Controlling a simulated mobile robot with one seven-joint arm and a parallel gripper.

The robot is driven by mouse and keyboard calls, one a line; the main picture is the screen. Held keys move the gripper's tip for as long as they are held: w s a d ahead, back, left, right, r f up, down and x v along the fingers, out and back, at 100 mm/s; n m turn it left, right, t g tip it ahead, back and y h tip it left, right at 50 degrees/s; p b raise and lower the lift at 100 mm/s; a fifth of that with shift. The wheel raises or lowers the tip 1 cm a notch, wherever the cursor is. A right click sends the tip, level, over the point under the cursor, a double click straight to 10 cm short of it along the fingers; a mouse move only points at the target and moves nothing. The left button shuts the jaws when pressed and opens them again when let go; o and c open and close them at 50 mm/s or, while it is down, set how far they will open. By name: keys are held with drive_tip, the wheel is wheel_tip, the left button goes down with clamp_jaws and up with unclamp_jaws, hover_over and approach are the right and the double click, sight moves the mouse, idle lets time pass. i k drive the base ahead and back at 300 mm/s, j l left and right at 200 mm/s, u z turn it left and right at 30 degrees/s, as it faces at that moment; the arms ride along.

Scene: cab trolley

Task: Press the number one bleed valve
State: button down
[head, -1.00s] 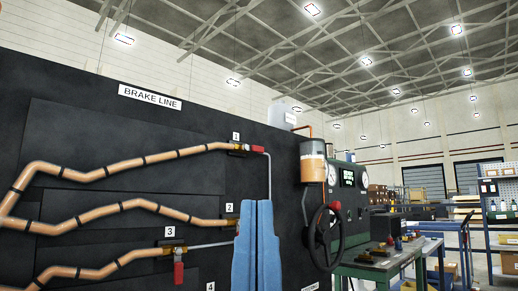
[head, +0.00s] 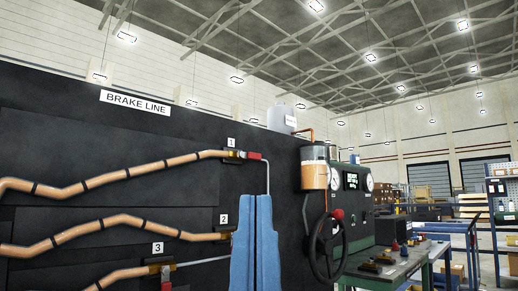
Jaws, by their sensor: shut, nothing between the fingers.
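The number one bleed valve (head: 236,154) is a brass fitting with a red handle (head: 253,156) lying sideways, below the label 1 (head: 231,142) on the black brake line panel (head: 60,140). A copper-coloured pipe (head: 150,168) runs into it from the left, and a thin grey tube drops from its right side. My gripper (head: 255,205), with two blue fingers, is shut and empty. It shows at the bottom centre, lower in the picture than valve one and apart from it in the picture. It hides most of valve two, near the label 2 (head: 224,219).
Valve three (head: 157,269) shows at the bottom left, its red handle hanging down. To the right are a fluid reservoir (head: 315,175), a black handwheel (head: 320,248) and a green gauge console (head: 357,222). A workbench (head: 385,268) extends right.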

sight(241, 154)
drive_tip(key=i+l+u, duration=0.15)
drive_tip(key=i+l, duration=0.55)
drive_tip(key=i+l+u, duration=0.2)
drive_tip(key=i+l, duration=0.45)
drive_tip(key=l, duration=0.15)
